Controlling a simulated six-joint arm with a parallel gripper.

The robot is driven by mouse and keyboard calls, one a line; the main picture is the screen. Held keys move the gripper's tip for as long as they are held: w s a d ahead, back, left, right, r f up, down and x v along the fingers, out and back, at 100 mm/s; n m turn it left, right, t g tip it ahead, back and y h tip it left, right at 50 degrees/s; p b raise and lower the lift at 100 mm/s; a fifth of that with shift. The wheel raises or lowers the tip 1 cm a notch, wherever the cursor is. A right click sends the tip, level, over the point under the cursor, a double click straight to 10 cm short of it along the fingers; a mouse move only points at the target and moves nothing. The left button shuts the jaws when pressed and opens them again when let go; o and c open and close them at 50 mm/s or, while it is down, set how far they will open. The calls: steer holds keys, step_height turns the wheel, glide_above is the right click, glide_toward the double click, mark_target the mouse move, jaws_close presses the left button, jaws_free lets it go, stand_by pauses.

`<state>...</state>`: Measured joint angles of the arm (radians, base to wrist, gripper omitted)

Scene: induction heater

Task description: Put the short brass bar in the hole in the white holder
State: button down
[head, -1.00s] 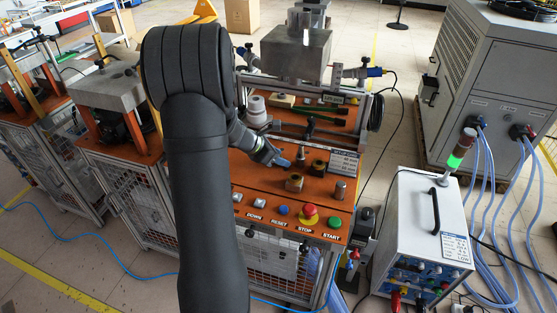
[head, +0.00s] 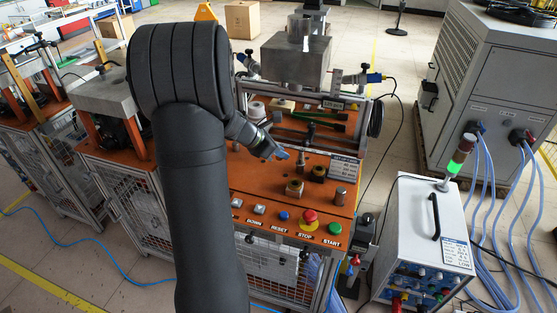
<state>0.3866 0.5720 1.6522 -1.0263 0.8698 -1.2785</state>
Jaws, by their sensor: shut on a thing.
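My gripper (head: 282,154) is low over the orange bench top (head: 255,175), left of a slim dark upright piece (head: 301,160). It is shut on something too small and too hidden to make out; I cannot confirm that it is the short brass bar. A brass-coloured piece (head: 294,188) stands on the bench in front of the gripper, and a second, darker brass one (head: 318,173) stands to its right. A white stepped cylinder (head: 257,109) stands behind the gripper, partly covered by my wrist. I cannot tell whether it is the white holder, and no hole shows.
A grey cylinder (head: 340,196) stands at the bench's right. A small sign (head: 345,166) stands behind it. Buttons, including a red stop button (head: 310,216), line the front edge. A large metal block (head: 296,62) rises behind. My arm hides the bench's left part.

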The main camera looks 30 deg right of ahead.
steer(key=s+d+r, duration=0.5)
steer(key=s+r, duration=0.1)
steer(key=s, duration=0.4)
steer(key=w+a+f+n+t+y, duration=0.1)
steer(key=w+a+n+t, duration=0.1)
steer(key=w+a, duration=0.4)
steer(key=w+a+f+n+t+y, duration=0.1)
steer(key=w+a+n, duration=0.4)
steer(key=a, duration=0.7)
steer(key=w+a+f+n+t+y, duration=0.1)
steer(key=w+a+f+n+t, duration=0.2)
steer(key=w+a, duration=0.4)
steer(key=shift+w+a+n+t+y, duration=0.2)
steer(key=shift+a+n+t+y, duration=0.25)
steer(key=shift+a+t, duration=0.55)
steer(key=w+a+f+n+y, duration=0.1)
steer(key=a+n+y, duration=0.1)
steer(key=a, duration=0.9)
steer(key=shift+w+a+f+n+t, duration=0.2)
steer(key=shift+a+f+n+t, duration=0.15)
steer(key=shift+n, duration=0.5)
steer(key=shift+d+y, duration=0.15)
steer(key=shift+y, duration=0.1)
